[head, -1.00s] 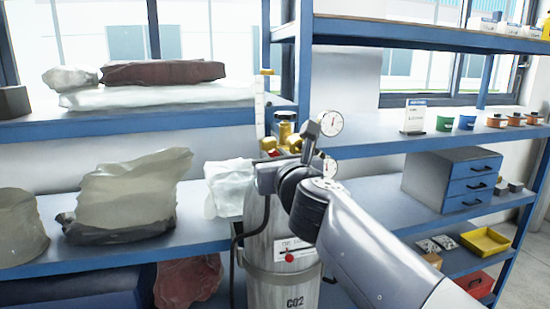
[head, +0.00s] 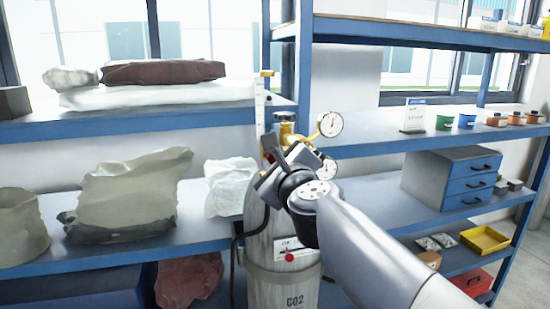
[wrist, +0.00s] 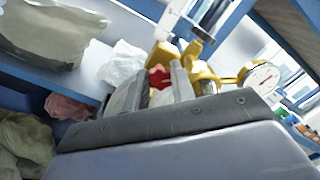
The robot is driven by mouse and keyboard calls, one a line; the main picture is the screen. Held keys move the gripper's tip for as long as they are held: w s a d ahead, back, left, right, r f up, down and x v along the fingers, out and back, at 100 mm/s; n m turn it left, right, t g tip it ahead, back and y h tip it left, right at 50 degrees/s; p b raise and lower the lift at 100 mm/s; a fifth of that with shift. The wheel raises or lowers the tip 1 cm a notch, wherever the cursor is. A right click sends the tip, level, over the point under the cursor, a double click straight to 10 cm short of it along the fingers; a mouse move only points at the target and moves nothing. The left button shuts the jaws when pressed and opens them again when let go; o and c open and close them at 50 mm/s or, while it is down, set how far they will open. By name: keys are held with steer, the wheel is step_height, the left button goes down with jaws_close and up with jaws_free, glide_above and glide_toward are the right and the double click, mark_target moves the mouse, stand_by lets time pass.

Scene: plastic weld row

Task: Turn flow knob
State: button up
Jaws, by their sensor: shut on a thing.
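The flow knob (wrist: 158,77) is red and shows between the two fingers of my gripper (wrist: 155,88) in the wrist view. The fingers are shut on it. It sits on a brass regulator (wrist: 198,77) with round white gauges, one of them (head: 330,124) at upper right. The regulator tops a grey CO2 cylinder (head: 284,258). In the head view my gripper (head: 272,158) is tilted in front of the regulator, and it and my arm hide part of the regulator and the cylinder's top.
A crumpled white bag (head: 230,186) lies on the shelf just left of the cylinder. Larger sacks (head: 130,195) stand further left. A blue shelf post (head: 303,60) rises behind. A drawer cabinet (head: 452,180) stands on the right shelf, with clear shelf between.

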steer(key=shift+n, duration=0.8)
steer(key=o, duration=1)
steer(key=shift+p+v, duration=1.8)
steer(key=shift+v, duration=3.6)
steer(key=shift+w, duration=0.1)
